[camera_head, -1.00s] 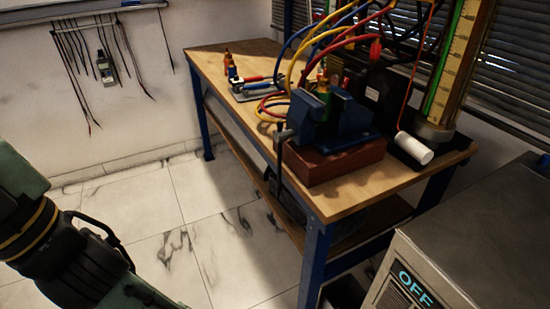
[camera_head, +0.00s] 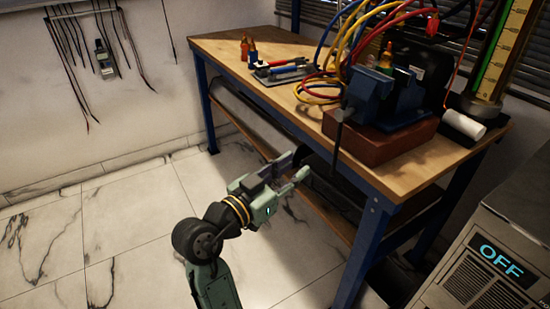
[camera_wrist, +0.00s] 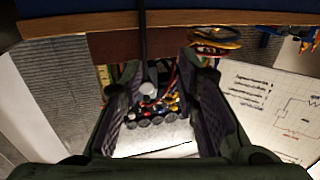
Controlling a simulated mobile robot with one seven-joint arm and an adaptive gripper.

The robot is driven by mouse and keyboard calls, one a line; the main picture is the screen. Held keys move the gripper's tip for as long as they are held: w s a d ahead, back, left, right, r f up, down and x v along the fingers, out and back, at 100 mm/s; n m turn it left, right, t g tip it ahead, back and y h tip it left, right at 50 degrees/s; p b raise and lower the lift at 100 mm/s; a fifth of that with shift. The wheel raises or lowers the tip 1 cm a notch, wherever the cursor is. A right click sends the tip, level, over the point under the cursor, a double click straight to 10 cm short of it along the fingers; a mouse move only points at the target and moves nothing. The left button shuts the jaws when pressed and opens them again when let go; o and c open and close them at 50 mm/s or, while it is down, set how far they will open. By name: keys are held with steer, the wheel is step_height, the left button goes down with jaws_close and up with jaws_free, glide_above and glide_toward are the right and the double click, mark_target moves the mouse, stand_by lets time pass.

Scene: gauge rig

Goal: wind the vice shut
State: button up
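The blue vice (camera_head: 372,92) is bolted or set on a red-brown block (camera_head: 385,143) near the front edge of the workbench. Its dark handle bar (camera_head: 338,125) hangs upright at the vice's front, past the bench edge. My gripper (camera_head: 300,164) is open and empty, lower and to the left of the handle in the head view. In the wrist view my gripper (camera_wrist: 163,95) shows both fingers spread apart. A dark upright bar, seemingly the handle (camera_wrist: 142,45), shows ahead between them. It appears apart from the fingers. The jaw gap is hard to judge.
The wooden workbench (camera_head: 240,48) has a lower shelf and blue legs. A grey "OFF" cabinet (camera_head: 490,250) stands at right. Floor at left is clear.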

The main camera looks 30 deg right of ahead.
mark_target(335, 153)
steer(key=shift+m+g, duration=0.5)
steer(key=shift+g, duration=0.3)
steer(key=x, duration=0.3)
steer(key=s+p+x, duration=0.1)
steer(key=x, duration=0.3)
steer(key=p+x, duration=0.1)
steer(key=x, duration=0.3)
steer(key=shift+s+d+f, duration=0.3)
steer(key=shift+d+f, duration=0.05)
jaws_close()
